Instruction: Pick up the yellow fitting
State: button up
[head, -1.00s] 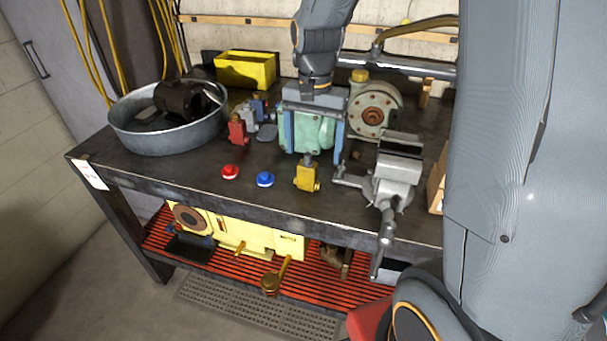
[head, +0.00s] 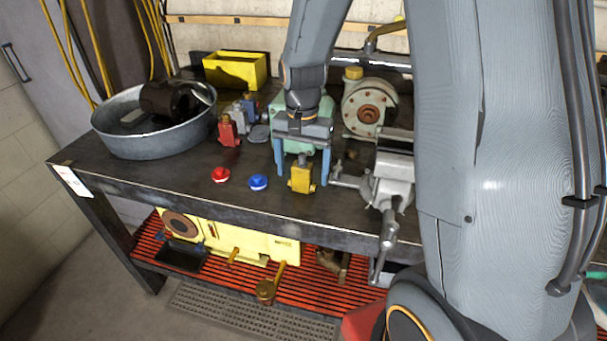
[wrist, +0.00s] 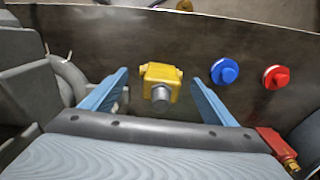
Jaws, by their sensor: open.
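The yellow fitting (head: 301,174) stands on the workbench near its front edge, just left of the vise. In the wrist view the yellow fitting (wrist: 161,84) shows between and beyond the blue fingertips, with a grey round stub facing the camera. My gripper (head: 302,172) points down with its two blue fingers spread, just behind the fitting in the head view. The gripper also shows in the wrist view (wrist: 160,80), open, with nothing between its pads that I can see touching. The exact gap to the fitting is hard to tell.
A grey vise (head: 390,185) stands close on the right. Blue (head: 258,182) and red (head: 220,175) knobs lie to the left. A red fitting (head: 229,131), a metal tub (head: 150,145), a yellow bin (head: 237,70) and a green pump (head: 368,108) stand farther back.

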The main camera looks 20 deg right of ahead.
jog(key=shift+f+p, duration=0.35)
jog(key=shift+f, duration=1.1)
jog(key=c, duration=1.2)
